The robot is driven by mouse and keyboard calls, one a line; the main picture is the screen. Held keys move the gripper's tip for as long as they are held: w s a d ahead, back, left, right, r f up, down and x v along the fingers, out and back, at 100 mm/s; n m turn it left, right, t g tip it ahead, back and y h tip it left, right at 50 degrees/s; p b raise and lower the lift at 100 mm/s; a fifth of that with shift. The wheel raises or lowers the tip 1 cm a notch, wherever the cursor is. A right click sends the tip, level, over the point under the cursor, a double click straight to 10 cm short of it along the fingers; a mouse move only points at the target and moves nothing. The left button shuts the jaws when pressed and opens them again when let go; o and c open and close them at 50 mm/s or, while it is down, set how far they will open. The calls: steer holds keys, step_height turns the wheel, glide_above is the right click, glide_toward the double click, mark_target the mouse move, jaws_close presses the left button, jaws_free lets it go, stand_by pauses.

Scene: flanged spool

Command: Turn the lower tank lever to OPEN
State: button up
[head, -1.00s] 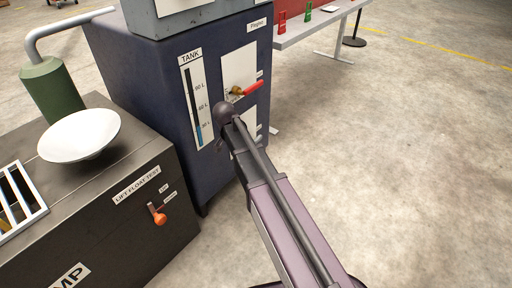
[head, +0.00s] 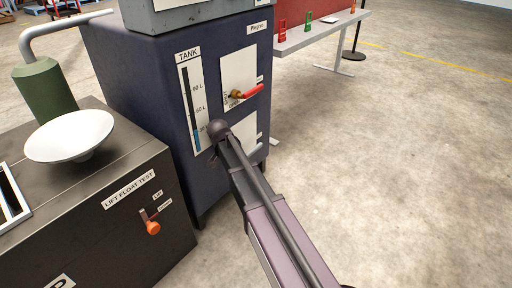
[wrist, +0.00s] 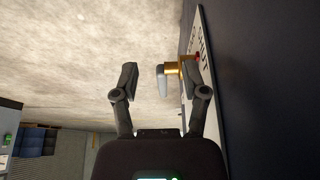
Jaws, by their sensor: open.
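The dark blue tank cabinet (head: 130,85) stands at centre in the head view, with a TANK level gauge on its front. An upper lever (head: 253,91) with a red handle and brass fitting sits on a white plate. A lower white plate (head: 249,137) is partly covered by my arm, and its lever is hidden there. In the wrist view, a brass valve with a grey-white handle (wrist: 161,84) stands out from a plate marked SHUT (wrist: 204,50). My gripper (wrist: 159,76) is open, with its fingers on either side of this handle; contact cannot be told.
A dark box with a LIFT FLOAT TEST lever (head: 152,227), a white bowl (head: 70,137) and a green cylinder (head: 44,88) stands at left. The floor at right is clear.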

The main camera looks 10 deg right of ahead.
mark_target(256, 146)
steer(key=shift+w+d, duration=0.1)
steer(key=w+d, duration=0.2)
steer(key=d, duration=0.1)
steer(key=w+d, duration=0.3)
steer(key=w+d+f+b, duration=0.1)
steer(key=w+d, duration=0.2)
steer(key=shift+b+x, duration=0.9)
steer(key=shift+x, duration=0.1)
steer(key=shift+d, duration=0.1)
jaws_close()
